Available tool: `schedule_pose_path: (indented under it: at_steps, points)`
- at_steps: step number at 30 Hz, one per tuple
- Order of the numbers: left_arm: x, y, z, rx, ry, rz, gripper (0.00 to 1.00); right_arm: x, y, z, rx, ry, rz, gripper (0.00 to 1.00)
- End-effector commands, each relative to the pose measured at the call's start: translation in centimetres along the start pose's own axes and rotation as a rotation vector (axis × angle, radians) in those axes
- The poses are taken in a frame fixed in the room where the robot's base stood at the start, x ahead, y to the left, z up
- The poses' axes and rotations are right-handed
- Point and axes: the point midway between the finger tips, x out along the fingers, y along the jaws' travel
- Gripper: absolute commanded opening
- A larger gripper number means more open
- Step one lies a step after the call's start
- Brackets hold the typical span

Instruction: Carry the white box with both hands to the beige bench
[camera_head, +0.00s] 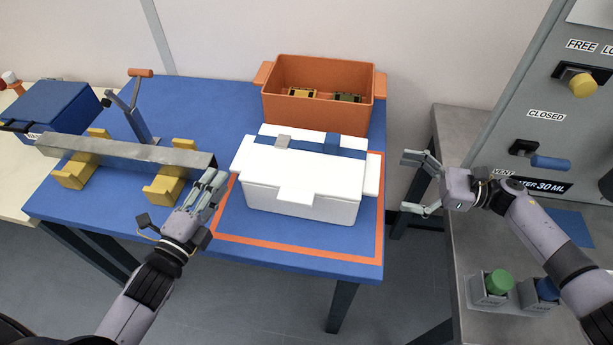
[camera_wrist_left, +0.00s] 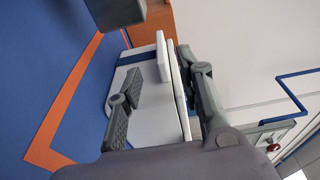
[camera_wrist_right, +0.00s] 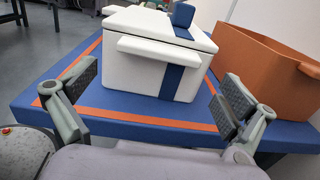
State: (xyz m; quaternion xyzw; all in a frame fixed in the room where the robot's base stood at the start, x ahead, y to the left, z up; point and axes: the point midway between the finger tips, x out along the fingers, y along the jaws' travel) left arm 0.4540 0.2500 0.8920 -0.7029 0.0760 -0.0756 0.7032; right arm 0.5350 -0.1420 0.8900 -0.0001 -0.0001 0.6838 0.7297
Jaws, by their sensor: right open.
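The white box (camera_head: 300,195) with a lid and blue strap sits on the blue table, inside an orange outline. My left gripper (camera_head: 215,187) is at the box's left side; in the left wrist view its fingers (camera_wrist_left: 165,100) are apart, with the white box (camera_wrist_left: 150,125) beyond them and no clear grip. My right gripper (camera_head: 418,182) is open and empty, right of the box and apart from it. The right wrist view shows the box's side handle (camera_wrist_right: 160,50) beyond the open fingers (camera_wrist_right: 150,105). The beige bench (camera_head: 18,185) shows at the far left.
An orange bin (camera_head: 318,112) stands behind the box. A metal bar on yellow blocks (camera_head: 165,188) lies left of it. A blue case (camera_head: 55,108) is at the far left. A grey bench with a control panel (camera_head: 540,120) is at the right, beyond a floor gap.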

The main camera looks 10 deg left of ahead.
Motion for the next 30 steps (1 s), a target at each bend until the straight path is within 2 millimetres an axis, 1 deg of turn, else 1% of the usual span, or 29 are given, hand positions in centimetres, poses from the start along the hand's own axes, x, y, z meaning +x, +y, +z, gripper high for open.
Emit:
schedule_pose_path:
  at_steps: [1, 6, 9, 13, 18, 27, 28, 30]
  points:
    - [1.1, -0.1, 0.0, 0.001, 0.001, -0.005, 0.34, 0.8, 0.0, 0.1, -0.001, -0.002, 0.002, 1.00]
    - [4.3, -0.1, 0.1, 0.000, 0.000, -0.003, 0.34, 3.0, 0.0, 0.1, -0.001, -0.001, 0.002, 1.00]
    - [6.0, -0.1, 0.0, 0.001, 0.001, -0.004, 0.34, 4.1, 0.0, 0.0, 0.000, -0.001, 0.003, 1.00]
    - [7.5, -0.1, 0.0, -0.002, 0.000, -0.002, 0.34, 5.2, 0.0, 0.0, 0.000, 0.000, 0.001, 1.00]
    - [8.6, 0.0, 0.0, 0.000, 0.000, -0.001, 0.34, 6.0, 0.0, 0.0, 0.001, 0.001, 0.000, 1.00]
    - [8.7, 0.0, 0.0, -0.001, 0.000, 0.000, 0.34, 6.1, 0.0, 0.0, 0.001, 0.001, 0.000, 1.00]
    - [8.7, 0.0, 0.0, -0.001, 0.000, 0.000, 0.34, 6.0, 0.0, 0.0, 0.001, 0.001, 0.000, 0.99]
    - [8.7, 0.0, 0.0, -0.001, 0.000, 0.000, 0.29, 6.0, 0.0, 0.0, 0.000, 0.001, 0.000, 0.95]
